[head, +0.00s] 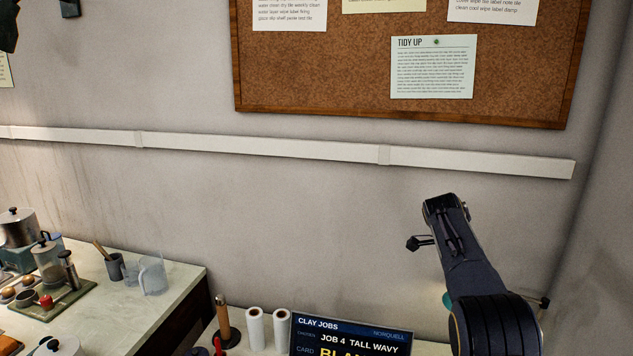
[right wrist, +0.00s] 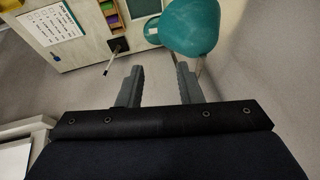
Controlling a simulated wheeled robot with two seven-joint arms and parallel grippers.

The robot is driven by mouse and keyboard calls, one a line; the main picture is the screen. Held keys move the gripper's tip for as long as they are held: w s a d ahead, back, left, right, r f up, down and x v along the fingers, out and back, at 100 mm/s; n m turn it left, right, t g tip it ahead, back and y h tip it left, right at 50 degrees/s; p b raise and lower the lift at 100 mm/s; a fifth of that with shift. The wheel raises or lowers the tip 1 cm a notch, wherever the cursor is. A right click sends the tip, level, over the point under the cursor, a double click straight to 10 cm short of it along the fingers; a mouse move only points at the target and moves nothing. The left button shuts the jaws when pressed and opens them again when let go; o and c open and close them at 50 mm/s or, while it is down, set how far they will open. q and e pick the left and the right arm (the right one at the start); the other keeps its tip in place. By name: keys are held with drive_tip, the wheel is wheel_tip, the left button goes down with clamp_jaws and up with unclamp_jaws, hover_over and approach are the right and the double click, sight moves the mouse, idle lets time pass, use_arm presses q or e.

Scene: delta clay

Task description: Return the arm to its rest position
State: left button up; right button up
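My right arm (head: 468,255) rises from the lower right in the head view, in front of the bare grey wall and below the cork board. In the right wrist view my right gripper (right wrist: 160,76) has its two fingers well apart, with nothing between them. Beyond the fingers are a pale panel and the floor. The head view does not show clearly how the right fingers stand. My left arm and left gripper do not show in either view.
A counter (head: 185,283) at the left holds a pot (head: 18,232), a tray and a clear jug (head: 152,274). A job screen (head: 350,338) stands low centre, beside white rolls (head: 255,328). A teal rounded object (right wrist: 192,30) is beyond the right fingers. The wall carries a white rail (head: 270,150).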

drive_tip(key=s+d+r+n+y, duration=0.2)
drive_tip(key=s+d+n+y, duration=0.2)
drive_tip(key=s, duration=0.6)
drive_tip(key=s+a+r+n+t+y, duration=0.1)
drive_tip(key=s+a+n, duration=0.15)
drive_tip(key=s, duration=0.25)
drive_tip(key=s+a+r+n+t+y, duration=0.1)
drive_tip(key=s+n+y, duration=0.15)
drive_tip(key=s, duration=0.35)
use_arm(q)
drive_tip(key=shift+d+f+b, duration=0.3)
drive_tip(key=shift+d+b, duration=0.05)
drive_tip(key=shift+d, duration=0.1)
use_arm(e)
drive_tip(key=s+a+f+n+t, duration=0.1)
drive_tip(key=s+a+f+n, duration=0.2)
drive_tip(key=s, duration=0.7)
drive_tip(key=s+a+f+n+t+y, duration=0.1)
drive_tip(key=s+a+f+n, duration=0.3)
drive_tip(key=s+a+n, duration=0.4)
drive_tip(key=shift+s+a+t, duration=0.4)
drive_tip(key=shift+s+a, duration=0.85)
